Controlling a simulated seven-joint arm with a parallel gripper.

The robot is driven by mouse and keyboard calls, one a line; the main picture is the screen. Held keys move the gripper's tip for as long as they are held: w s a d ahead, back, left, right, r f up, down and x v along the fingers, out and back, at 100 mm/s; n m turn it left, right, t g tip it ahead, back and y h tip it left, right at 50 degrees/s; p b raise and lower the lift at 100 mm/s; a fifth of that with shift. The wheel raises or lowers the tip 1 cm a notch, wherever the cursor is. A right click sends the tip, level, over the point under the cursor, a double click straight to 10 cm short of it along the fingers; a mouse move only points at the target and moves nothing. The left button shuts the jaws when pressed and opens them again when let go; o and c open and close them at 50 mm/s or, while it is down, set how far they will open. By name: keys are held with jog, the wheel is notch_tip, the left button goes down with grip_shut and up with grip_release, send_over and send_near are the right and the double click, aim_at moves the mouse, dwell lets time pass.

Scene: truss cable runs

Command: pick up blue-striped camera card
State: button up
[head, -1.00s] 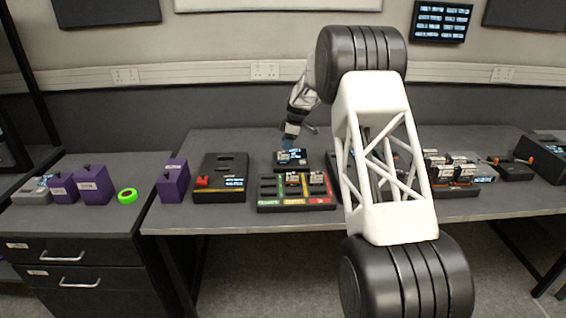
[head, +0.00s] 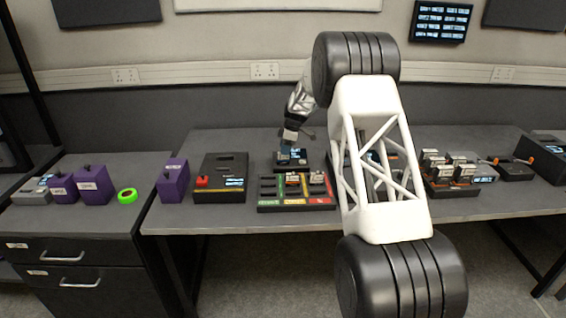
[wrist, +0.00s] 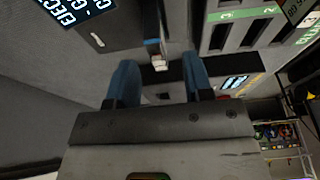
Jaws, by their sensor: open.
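In the wrist view, a small card with a blue stripe and a pale end (wrist: 158,60) stands at a black device with a lit screen. It lies between and slightly beyond the blue fingertips of my gripper (wrist: 160,78). The fingers are apart, one on each side of the card, with no clear contact. In the head view, my gripper (head: 288,147) points down over the small black device (head: 292,165) at the back of the bench. The card cannot be made out there.
A tray with green, yellow and red labelled slots (head: 296,205) sits just in front. A black box with a red part (head: 220,180) and a purple box (head: 173,181) stand to the left. Card holders (head: 458,175) are to the right, partly behind my arm.

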aim_at(282, 157)
jog(key=shift+x, duration=2.6)
jog(key=shift+w, duration=0.15)
grip_shut()
jog(key=shift+r, duration=5)
